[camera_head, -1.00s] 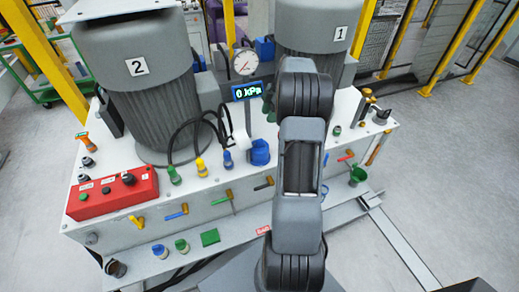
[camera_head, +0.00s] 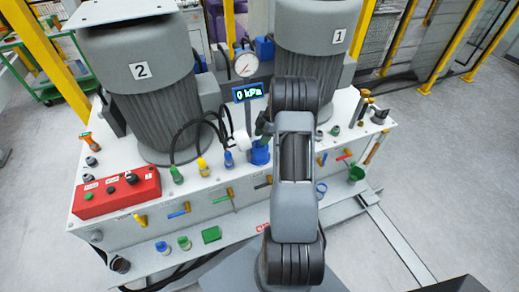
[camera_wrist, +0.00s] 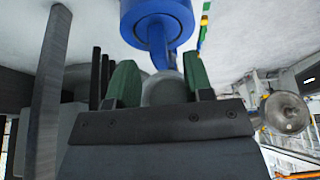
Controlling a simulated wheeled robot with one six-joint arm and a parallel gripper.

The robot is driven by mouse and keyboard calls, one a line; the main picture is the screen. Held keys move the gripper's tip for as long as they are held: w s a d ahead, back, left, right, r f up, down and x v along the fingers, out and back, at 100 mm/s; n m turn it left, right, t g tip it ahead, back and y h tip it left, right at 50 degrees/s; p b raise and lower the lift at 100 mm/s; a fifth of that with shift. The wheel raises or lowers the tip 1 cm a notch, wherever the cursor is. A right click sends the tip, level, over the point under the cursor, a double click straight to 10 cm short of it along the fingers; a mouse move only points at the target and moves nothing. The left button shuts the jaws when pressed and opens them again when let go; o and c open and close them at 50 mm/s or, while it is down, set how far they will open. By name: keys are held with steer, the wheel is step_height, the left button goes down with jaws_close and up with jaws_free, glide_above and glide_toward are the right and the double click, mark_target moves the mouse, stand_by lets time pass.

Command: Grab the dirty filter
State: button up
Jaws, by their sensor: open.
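In the wrist view my gripper (camera_wrist: 159,64) is open, with its two green fingers apart. A grey rounded piece (camera_wrist: 165,90) shows between the fingers, beside a blue cylindrical part (camera_wrist: 158,18) with a narrower blue neck. I cannot tell whether the grey piece is the dirty filter, or whether the fingers touch it. In the head view a blue fitting (camera_head: 260,154) stands on the white bench top just left of my arm. A dark green tip of my gripper shows just above it; my arm hides the rest.
The white bench (camera_head: 135,158) carries motor 2 (camera_head: 150,100), motor 1 (camera_head: 312,45), a gauge (camera_head: 245,64) and a display (camera_head: 247,92) reading 0 kPa. A red control box (camera_head: 117,192) and several coloured valve handles line the front. Black hoses loop left of the blue fitting.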

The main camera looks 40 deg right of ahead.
mark_target(259, 148)
steer(key=shift+p+x, duration=0.3)
steer(key=shift+x, duration=1.15)
steer(key=shift+c, duration=0.5)
jaws_close()
